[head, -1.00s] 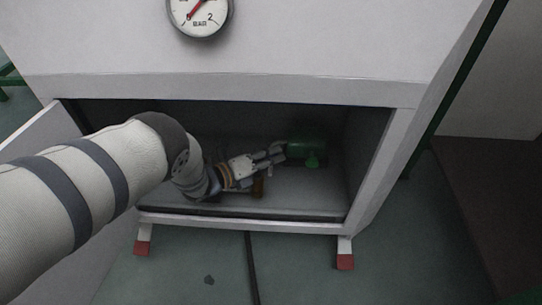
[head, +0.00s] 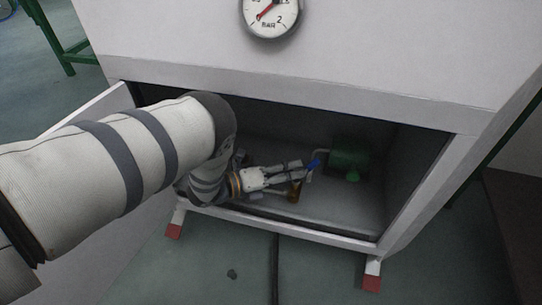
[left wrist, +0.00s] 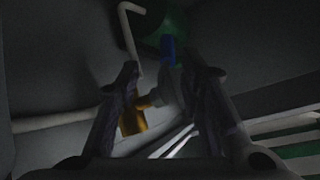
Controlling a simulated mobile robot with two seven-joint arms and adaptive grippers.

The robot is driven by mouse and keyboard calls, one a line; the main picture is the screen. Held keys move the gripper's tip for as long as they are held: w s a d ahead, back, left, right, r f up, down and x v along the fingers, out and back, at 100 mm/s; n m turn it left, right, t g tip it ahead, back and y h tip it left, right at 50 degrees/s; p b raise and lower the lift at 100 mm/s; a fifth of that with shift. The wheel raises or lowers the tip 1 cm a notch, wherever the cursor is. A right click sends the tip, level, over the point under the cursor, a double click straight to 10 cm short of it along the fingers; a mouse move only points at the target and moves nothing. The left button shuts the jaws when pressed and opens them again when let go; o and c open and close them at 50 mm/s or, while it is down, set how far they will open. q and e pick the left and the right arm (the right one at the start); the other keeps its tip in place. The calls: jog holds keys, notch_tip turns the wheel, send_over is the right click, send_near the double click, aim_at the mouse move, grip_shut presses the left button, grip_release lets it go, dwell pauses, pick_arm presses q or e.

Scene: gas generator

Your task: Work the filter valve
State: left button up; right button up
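The valve is low inside the open cabinet. In the left wrist view the blue handle (left wrist: 168,50) stands just beyond the fingertips, and the brass part (left wrist: 132,118) lies by the left finger, partly hidden. My left gripper (head: 302,171) reaches into the cabinet from the left, its fingertips close to the blue handle. In the left wrist view its two fingers (left wrist: 160,75) are apart, with nothing clearly held between them. Contact with the valve cannot be told. My right gripper is not in view.
A green cylinder (head: 348,157) sits at the back right of the cabinet. A bent pale pipe (left wrist: 130,30) shows beside it. The cabinet's top edge (head: 300,100) and right wall (head: 420,180) bound the opening. A gauge (head: 270,14) is above.

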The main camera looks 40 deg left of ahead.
pick_arm(q)
jog(key=f+v, duration=0.1)
jog(key=v, duration=0.6)
jog(key=shift+s+f, duration=0.2)
jog(key=shift+s, duration=0.1)
jog(key=shift+a, duration=0.15)
